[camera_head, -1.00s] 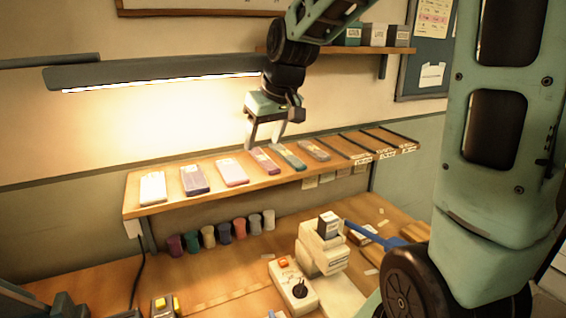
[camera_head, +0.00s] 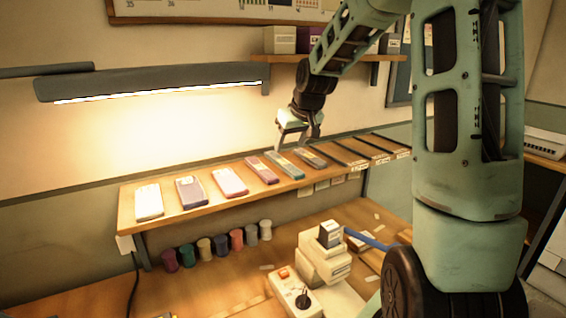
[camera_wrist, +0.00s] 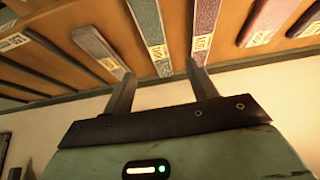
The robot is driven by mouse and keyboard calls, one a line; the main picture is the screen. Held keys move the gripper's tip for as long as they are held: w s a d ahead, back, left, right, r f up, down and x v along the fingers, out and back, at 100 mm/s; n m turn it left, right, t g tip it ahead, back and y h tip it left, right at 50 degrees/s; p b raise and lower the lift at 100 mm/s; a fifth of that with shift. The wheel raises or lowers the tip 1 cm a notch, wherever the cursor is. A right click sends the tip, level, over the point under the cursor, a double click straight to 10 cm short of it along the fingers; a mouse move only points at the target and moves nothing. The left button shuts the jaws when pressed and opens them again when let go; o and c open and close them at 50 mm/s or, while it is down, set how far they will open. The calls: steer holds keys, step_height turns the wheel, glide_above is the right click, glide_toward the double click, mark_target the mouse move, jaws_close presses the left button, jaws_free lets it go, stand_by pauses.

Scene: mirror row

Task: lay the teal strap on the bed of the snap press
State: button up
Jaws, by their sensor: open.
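The teal strap (camera_head: 284,165) lies on the sloped wooden shelf between a maroon strap and a greyish strap. In the wrist view the teal strap (camera_wrist: 148,28) has a yellow label at its near end. My gripper (camera_head: 297,144) is open and empty, over the shelf near the teal strap. In the wrist view my fingertips (camera_wrist: 162,70) stand apart, with the strap's labelled end between them in the picture; I see no contact. A white machine with a dark top, which looks like the snap press (camera_head: 318,265), stands on the bench below; its bed is not clear to me.
The maroon strap (camera_head: 261,170) and greyish strap (camera_head: 310,157) lie close on either side. Black divider strips mark the shelf's right end. Several coloured spools (camera_head: 221,245) stand under the shelf. A box with a black knob (camera_head: 296,293) sits before the press.

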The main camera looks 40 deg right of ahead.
mark_target(283, 162)
steer(key=p+x, duration=0.2)
steer(key=x, duration=0.6)
steer(key=shift+w+d, duration=0.1)
steer(key=shift+d, duration=0.1)
steer(key=c, duration=1.1)
steer(key=shift+c, duration=0.3)
steer(key=shift+r, duration=0.1)
